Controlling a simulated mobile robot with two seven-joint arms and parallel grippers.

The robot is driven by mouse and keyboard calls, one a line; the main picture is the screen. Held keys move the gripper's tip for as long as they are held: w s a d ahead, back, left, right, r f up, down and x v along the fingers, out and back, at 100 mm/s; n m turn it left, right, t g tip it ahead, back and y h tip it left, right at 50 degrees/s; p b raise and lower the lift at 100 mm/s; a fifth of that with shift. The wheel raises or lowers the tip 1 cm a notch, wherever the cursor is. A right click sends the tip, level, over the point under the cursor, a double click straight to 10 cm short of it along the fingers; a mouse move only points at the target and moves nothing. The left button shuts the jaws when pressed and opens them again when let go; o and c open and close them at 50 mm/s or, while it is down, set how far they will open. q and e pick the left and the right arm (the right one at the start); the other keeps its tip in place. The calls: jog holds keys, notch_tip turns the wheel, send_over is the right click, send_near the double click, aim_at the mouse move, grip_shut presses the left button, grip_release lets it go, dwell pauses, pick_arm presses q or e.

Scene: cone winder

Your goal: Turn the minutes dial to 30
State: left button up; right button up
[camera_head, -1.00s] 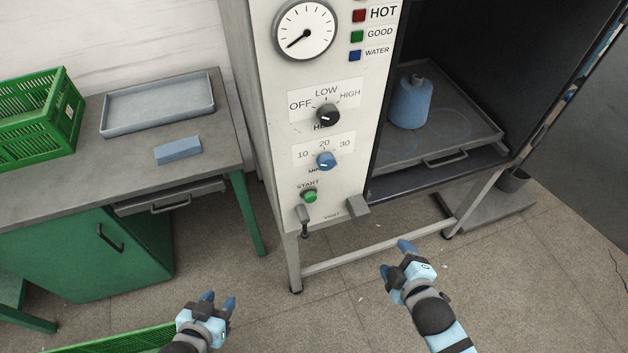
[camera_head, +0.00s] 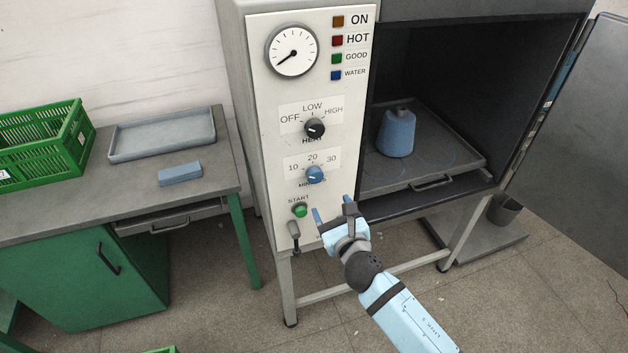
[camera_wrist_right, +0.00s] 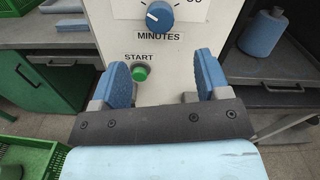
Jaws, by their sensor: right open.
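The minutes dial (camera_head: 315,174) is a blue round knob on the white panel of the cabinet, below the marks 10, 20 and 30. In the right wrist view the dial (camera_wrist_right: 160,17) shows at the top edge, its white mark pointing to the left, away from 30. My right gripper (camera_head: 333,210) is open and empty, below and slightly right of the dial, apart from it. In the right wrist view its blue fingers (camera_wrist_right: 164,72) are spread, with the dial beyond them. My left gripper is out of view.
The heat knob (camera_head: 315,128) is above the dial. The green start button (camera_head: 300,211) and a lever (camera_head: 293,230) are below it. Right of the panel is an open chamber with a blue cone (camera_head: 397,133) on a tray (camera_head: 450,158). A table (camera_head: 222,150) stands left.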

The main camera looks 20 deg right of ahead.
aim_at(316, 178)
jog(key=w, duration=1.1)
jog(key=shift+a+p, duration=0.2)
jog(key=shift+p, duration=0.15)
jog(key=shift+s, duration=0.1)
jog(key=c, duration=0.9)
